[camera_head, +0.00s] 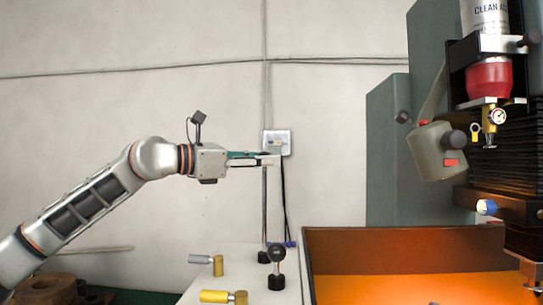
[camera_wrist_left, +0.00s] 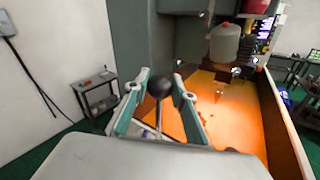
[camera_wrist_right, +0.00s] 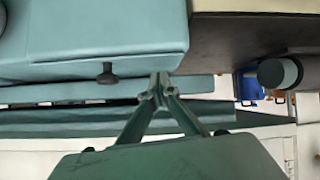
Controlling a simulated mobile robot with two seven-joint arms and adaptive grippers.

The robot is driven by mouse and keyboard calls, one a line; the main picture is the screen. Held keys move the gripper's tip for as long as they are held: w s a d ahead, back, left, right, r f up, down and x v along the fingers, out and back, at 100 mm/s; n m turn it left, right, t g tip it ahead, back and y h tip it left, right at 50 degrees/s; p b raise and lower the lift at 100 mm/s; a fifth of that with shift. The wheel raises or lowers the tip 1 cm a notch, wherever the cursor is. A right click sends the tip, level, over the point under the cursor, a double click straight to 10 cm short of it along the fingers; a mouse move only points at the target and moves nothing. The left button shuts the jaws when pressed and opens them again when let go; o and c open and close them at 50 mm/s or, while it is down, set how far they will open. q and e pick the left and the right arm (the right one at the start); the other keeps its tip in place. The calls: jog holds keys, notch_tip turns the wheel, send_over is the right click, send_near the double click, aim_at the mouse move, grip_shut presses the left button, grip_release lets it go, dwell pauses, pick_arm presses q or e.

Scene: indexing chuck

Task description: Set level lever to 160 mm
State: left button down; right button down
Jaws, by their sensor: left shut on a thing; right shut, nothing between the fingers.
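My left gripper (camera_head: 270,158) is level, at the top of a thin upright rod (camera_head: 264,205) that I take for the level lever. In the left wrist view its two teal fingers (camera_wrist_left: 160,95) are closed on a black ball knob (camera_wrist_left: 160,86), with a thin rod running below it. In the head view the fingers mostly hide that knob. No scale or millimetre mark is readable. My right gripper (camera_wrist_right: 160,86) is shut and empty in the right wrist view, close to teal machine panels (camera_wrist_right: 105,35). It is not in the head view.
Another black ball knob (camera_head: 277,253) stands on a white top (camera_head: 235,262) beside brass-ended handles (camera_head: 218,266). An orange tray (camera_head: 420,288) lies right, below the machine head (camera_head: 437,150). A wall box (camera_head: 277,143) is behind the gripper. A dark knob (camera_wrist_right: 107,74) is near the right fingers.

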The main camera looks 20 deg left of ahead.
dwell(0.3)
pick_arm(q)
jog(key=c, duration=1.7)
grip_release()
jog(key=v, duration=1.2)
